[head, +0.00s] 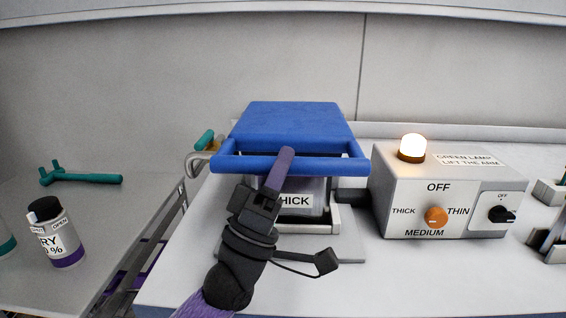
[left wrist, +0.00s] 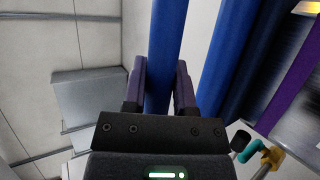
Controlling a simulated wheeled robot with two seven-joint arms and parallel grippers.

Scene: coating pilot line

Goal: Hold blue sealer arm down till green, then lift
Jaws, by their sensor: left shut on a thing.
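The blue sealer arm (head: 290,118) lies level over the sealer body, with a bar handle across its front. My left gripper (head: 284,160) is shut on the blue handle bar, near its middle. In the left wrist view the bar (left wrist: 165,55) runs between the two purple fingers of the gripper (left wrist: 160,85). The lamp (head: 412,148) on the control box (head: 400,190) glows warm white-orange, not green. My right gripper is not in view.
The control box carries an orange knob (head: 436,217) and a black switch (head: 502,214). A wall stands behind the bench.

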